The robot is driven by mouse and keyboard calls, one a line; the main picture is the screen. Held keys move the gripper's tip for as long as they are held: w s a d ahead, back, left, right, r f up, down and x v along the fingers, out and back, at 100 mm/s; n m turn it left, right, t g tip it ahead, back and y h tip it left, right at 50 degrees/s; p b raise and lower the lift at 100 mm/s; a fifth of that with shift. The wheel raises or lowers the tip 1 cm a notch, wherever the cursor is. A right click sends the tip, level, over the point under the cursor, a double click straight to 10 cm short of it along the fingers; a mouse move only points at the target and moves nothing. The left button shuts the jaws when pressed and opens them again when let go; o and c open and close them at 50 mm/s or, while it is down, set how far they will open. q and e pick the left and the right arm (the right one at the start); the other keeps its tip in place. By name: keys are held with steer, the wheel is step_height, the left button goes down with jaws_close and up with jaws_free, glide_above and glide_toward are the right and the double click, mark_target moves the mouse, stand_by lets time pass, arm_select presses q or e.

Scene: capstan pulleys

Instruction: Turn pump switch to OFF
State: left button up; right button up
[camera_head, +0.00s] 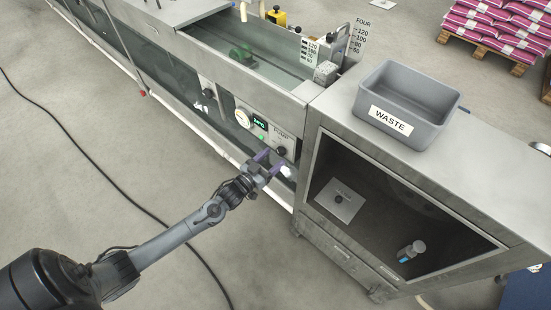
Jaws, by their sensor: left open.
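The pump switch is on the machine's front control panel (262,125), beside a round gauge and a green digital readout. A dark round knob (281,151) sits at the panel's lower right, under lettering that seems to read PUMP. Its pointing direction is too small to tell. My left gripper (277,163) is open, with purple fingers, just in front of and below this knob. I cannot tell whether a finger touches it. Another dark knob (208,94) sits further left on the machine front. My right gripper is not in view.
A grey WASTE bin (407,104) stands on the metal cabinet right of the panel. The cabinet's open front holds a plate with a knob (338,200) and a small blue-and-white item (411,251). A black cable (119,194) crosses the floor. Floor before the machine is otherwise clear.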

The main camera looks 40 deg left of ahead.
mark_target(280, 152)
arm_select(q)
steer(key=shift+w+d+b, duration=0.15)
steer(key=shift+w+b, duration=0.15)
steer(key=shift+w, duration=0.95)
steer(key=shift+s, duration=0.1)
